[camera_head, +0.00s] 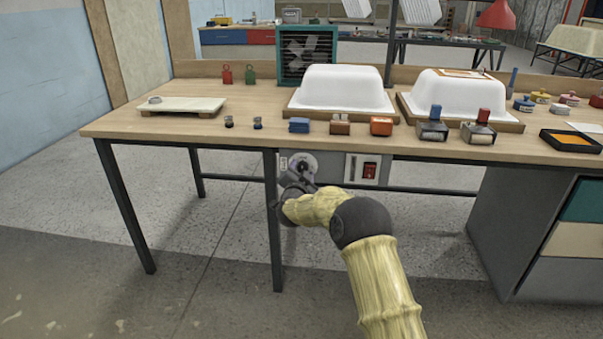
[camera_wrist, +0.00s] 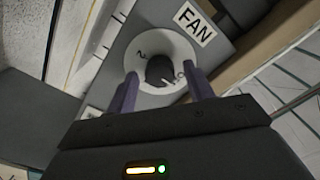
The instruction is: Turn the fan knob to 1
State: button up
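The dark fan knob (camera_wrist: 160,70) sits in the middle of a pale round dial (camera_wrist: 152,47) beside a "FAN" label (camera_wrist: 195,22). A "2" shows at the dial's upper left, and another mark, hard to read, shows at its right. A light line shows at the knob's lower right; its exact setting is unclear. My gripper (camera_wrist: 161,75) is open, with one finger on each side of the knob and visible gaps between. In the head view my gripper (camera_head: 297,181) is at the dial (camera_head: 304,162) under the table's front edge and partly covers it.
A red switch (camera_head: 369,171) is on the same panel, right of the dial. The teal fan (camera_head: 307,55) stands at the back of the table (camera_head: 240,117). White tub shells (camera_head: 342,86) and small blocks stand on top. A table leg (camera_head: 273,225) is just left of my gripper.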

jog(key=c, duration=0.9)
jog(key=shift+o, duration=0.2)
jog(key=shift+m, duration=0.3)
jog(key=shift+f+m+b, duration=0.15)
jog(key=shift+m+b, duration=2.75)
jog(key=shift+m, duration=1.45)
jog(key=shift+f+m+b, duration=0.15)
jog(key=shift+m+b, duration=2.75)
jog(key=shift+m, duration=1.45)
